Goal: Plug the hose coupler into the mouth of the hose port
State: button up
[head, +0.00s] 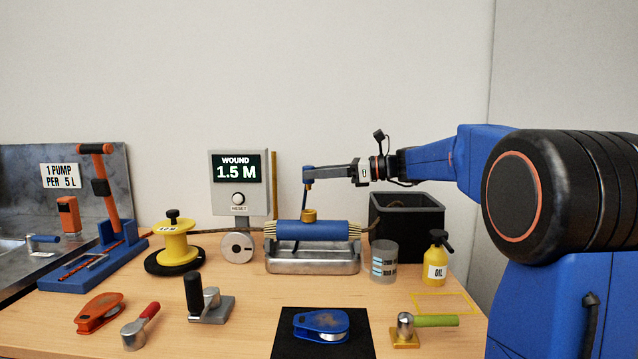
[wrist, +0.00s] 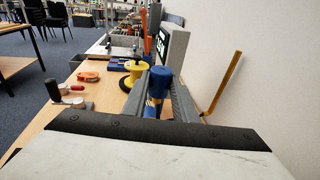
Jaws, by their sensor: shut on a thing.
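The hose coupler (head: 309,170) is a small blue piece with a brass lower end, held upright in the jaws of my gripper (head: 312,173). A dark thin hose hangs below it. In the wrist view, the blue coupler (wrist: 162,82) stands between the two grey fingers. A brass ring-shaped fitting (head: 309,214), which looks like the mouth of the hose port, sits on top of a blue cylinder (head: 325,231) above a metal tray. The coupler is above this fitting and apart from it. The inside of the mouth cannot be seen.
A black bin (head: 425,215) stands right of the tray (head: 300,266). A display box (head: 238,182) and a yellow spool (head: 174,244) stand to the left. A clear cup (head: 384,262) and a yellow oil bottle (head: 437,258) stand at the right front. The air around my gripper is clear.

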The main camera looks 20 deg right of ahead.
jog(key=shift+d, duration=0.1)
jog(key=shift+f, duration=2.6)
jog(key=shift+f, duration=1.25)
jog(key=o, duration=1.1)
jog(key=shift+o, duration=0.2)
jog(key=shift+s, duration=0.1)
jog(key=v, duration=1.7)
jog(key=shift+d, duration=0.15)
